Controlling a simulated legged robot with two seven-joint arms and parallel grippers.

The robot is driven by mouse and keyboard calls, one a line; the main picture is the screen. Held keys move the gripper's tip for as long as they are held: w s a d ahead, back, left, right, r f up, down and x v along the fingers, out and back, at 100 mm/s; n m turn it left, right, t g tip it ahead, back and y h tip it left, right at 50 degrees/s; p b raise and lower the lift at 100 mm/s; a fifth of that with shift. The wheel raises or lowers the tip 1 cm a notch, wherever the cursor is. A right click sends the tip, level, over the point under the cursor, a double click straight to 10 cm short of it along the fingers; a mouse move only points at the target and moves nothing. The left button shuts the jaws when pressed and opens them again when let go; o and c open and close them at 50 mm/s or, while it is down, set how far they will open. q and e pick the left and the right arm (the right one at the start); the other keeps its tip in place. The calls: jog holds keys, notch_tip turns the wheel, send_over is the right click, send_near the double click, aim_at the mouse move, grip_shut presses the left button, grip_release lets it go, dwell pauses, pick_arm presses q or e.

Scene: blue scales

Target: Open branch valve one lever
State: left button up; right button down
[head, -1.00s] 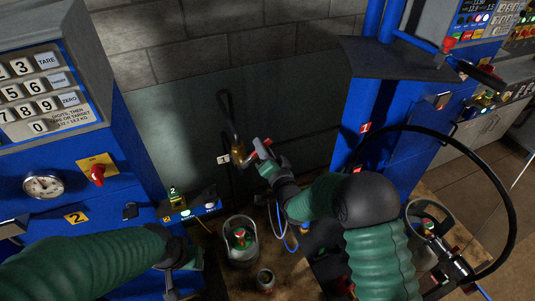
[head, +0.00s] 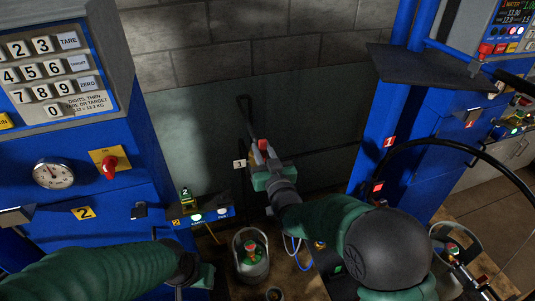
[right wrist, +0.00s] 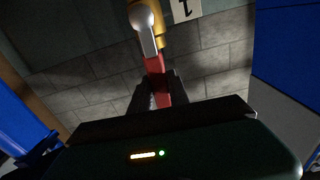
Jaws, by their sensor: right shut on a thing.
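The branch valve one is a brass body (head: 253,158) on the back wall panel beside a white tag marked 1 (head: 240,163). Its red lever (head: 263,145) shows above my right gripper (head: 265,160) in the head view. In the right wrist view the red lever (right wrist: 157,88) runs from a silver piece on the yellow brass body (right wrist: 162,40) down between my dark fingers (right wrist: 155,95), which are shut on it. My gripper partly hides the valve in the head view. My left gripper (head: 205,278) is low at the left, dark and partly hidden; its fingers are unclear.
A blue cabinet with keypad and gauge (head: 53,175) stands at the left, and another blue cabinet (head: 428,145) at the right. A black hose (head: 440,145) arcs at the right.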

jog(key=shift+s+a+f+n, duration=0.25)
jog(key=shift+a+f+n, duration=0.05)
jog(key=shift+f, duration=0.4)
jog(key=c, duration=1.5)
grip_release()
jog(key=shift+o, duration=1.3)
jog(key=shift+w+r, duration=0.1)
jog(key=shift+w, duration=0.15)
jog(key=shift+a+r, duration=0.1)
jog(key=shift+r, duration=0.1)
jog(key=b+v, duration=0.2)
jog(key=v, duration=1.4)
jog(key=shift+s, duration=0.4)
jog(key=shift+r, duration=0.15)
